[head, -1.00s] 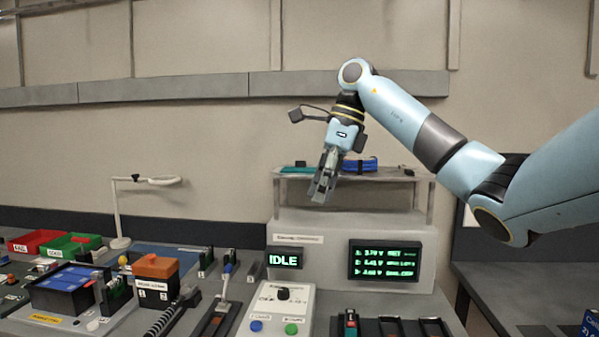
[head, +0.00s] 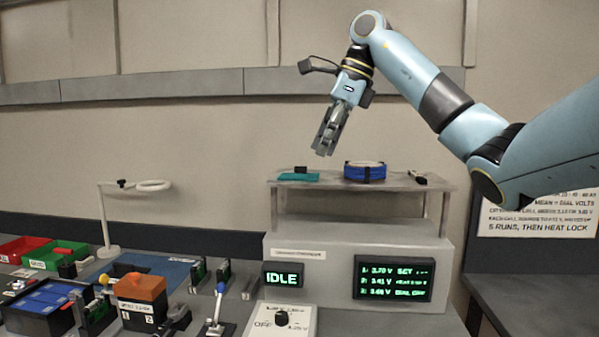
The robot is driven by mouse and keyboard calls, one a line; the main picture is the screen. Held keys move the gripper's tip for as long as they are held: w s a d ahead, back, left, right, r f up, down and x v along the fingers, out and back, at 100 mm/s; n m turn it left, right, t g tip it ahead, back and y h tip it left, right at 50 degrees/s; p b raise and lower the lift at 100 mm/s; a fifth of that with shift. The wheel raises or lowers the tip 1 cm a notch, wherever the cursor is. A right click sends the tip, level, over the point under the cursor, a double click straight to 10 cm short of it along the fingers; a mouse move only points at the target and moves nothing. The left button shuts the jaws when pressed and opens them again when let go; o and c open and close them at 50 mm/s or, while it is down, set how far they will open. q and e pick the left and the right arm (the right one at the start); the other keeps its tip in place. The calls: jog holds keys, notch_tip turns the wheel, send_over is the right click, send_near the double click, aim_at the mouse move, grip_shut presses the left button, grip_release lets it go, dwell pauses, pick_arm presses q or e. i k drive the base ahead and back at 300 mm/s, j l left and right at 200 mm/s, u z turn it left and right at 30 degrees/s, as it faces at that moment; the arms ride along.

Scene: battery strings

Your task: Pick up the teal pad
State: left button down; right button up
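The teal pad (head: 298,177) lies flat at the left end of the raised grey shelf (head: 400,184), with a small dark block (head: 300,169) on or just behind it. My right gripper (head: 324,151) hangs in the air above the shelf, slightly right of the pad and apart from it, pointing down and a little left. Its fingers look close together with nothing visible between them, but I cannot tell if they are fully shut. My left gripper is not in view.
Below are the IDLE display (head: 283,279) and a readout screen (head: 394,278).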

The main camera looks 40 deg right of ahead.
aim_at(301, 174)
jog(key=i+l, duration=0.25)
jog(key=l, duration=0.15)
jog(key=i+l, duration=0.55)
jog(key=l, duration=0.25)
